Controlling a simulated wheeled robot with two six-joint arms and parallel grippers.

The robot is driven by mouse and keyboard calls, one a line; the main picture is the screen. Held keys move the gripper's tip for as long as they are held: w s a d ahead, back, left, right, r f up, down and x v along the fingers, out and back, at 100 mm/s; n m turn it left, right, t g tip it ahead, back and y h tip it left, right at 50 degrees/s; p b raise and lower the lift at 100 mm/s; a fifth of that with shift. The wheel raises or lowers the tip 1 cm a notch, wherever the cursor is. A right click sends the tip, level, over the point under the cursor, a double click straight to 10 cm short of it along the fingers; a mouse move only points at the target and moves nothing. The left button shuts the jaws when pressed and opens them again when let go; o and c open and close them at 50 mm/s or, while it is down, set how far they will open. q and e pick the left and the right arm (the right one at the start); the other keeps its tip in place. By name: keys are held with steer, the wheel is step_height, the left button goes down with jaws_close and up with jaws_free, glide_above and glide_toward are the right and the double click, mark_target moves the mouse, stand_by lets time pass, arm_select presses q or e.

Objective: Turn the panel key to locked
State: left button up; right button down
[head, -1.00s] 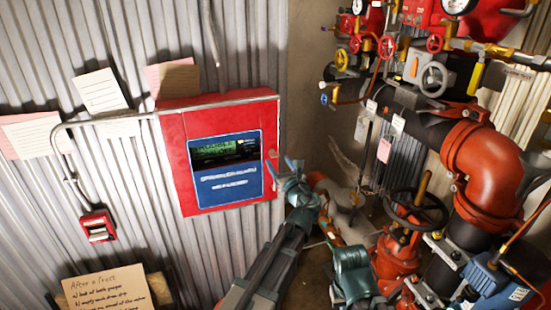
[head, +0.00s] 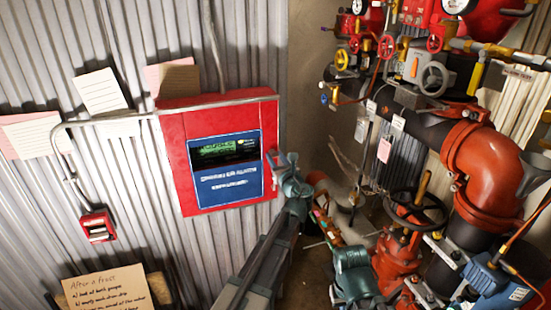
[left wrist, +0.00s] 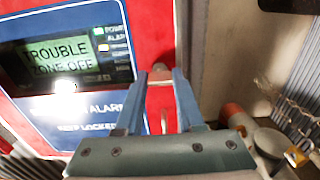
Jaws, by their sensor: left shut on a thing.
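The red alarm panel (head: 181,165) hangs on the corrugated wall in the head view, with a blue front plate (head: 228,188). Its lit display (left wrist: 58,52) reads "TROUBLE ZONE OFF" in the left wrist view. My left gripper (head: 275,160) is at the panel's right edge. In the left wrist view its two blue fingers (left wrist: 160,76) reach the red face right of the blue plate, shut on the small key (left wrist: 159,68). The key is mostly hidden between the fingertips, so its angle cannot be read.
Red and black pipework with a large elbow (head: 488,160) and a black handwheel (head: 416,212) fills the right side. A small red call box (head: 97,226) is on the left wall. A handwritten card (head: 108,290) stands below. Paper notes (head: 100,90) hang above.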

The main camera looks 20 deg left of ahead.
arm_select(q)
jaws_close()
steer(key=shift+n, duration=9)
